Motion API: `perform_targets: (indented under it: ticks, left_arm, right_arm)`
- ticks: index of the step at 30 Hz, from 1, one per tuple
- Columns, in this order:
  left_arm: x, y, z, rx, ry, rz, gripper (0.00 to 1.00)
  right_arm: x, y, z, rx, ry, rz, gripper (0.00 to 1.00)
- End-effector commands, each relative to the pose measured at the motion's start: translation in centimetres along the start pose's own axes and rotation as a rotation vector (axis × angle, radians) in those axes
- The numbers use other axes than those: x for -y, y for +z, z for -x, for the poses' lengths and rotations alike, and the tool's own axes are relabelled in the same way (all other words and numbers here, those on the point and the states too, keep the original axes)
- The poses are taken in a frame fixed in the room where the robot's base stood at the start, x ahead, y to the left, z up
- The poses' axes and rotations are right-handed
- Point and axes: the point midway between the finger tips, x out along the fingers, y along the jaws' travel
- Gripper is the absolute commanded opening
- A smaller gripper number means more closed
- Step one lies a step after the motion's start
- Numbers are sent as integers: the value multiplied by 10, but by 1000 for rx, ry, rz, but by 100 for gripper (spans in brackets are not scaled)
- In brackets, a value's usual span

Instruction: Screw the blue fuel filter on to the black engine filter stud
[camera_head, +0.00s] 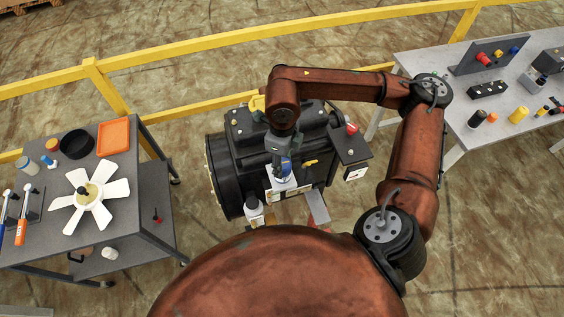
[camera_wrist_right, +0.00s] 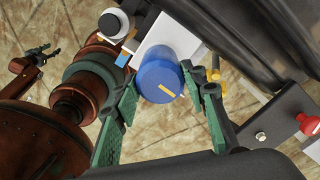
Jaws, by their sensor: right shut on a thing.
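The blue fuel filter (camera_head: 284,169) is upright at the white bracket on the near side of the black engine (camera_head: 240,160). In the right wrist view the filter (camera_wrist_right: 160,75) is a blue round cap with a yellow mark, seen over the white bracket (camera_wrist_right: 172,38). My right gripper (camera_head: 281,158) is above the bracket. Its green fingers (camera_wrist_right: 162,98) are on both sides of the filter and shut on it. The black stud is not visible, and I cannot tell whether the filter touches it.
A white part with a dark top (camera_head: 254,213) is beside the bracket. A red knob (camera_head: 352,128) is at the engine's right. A grey cart (camera_head: 135,222) with a white fan (camera_head: 98,210) stands left. A workbench (camera_head: 420,65) stands right, and a yellow railing (camera_head: 180,55) runs behind.

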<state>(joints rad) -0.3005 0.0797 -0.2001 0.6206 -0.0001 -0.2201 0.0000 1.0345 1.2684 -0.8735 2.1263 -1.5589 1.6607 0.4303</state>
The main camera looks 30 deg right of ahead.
Motion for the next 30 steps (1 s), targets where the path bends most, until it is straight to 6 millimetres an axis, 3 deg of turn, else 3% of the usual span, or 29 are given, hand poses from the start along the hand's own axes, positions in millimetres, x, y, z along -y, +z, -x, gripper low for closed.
perform_targets:
  ticks: [9,21,30]
  left_arm:
    - [0,2,-15,1,0,0,40]
    - [0,2,-16,1,0,0,40]
    - [-1,4,-26,4,0,0,40]
  right_arm:
    - [0,0,-3,0,-1,-360,6]
    - [0,0,-2,-1,0,-411,6]
    - [0,0,-5,-2,0,-757,6]
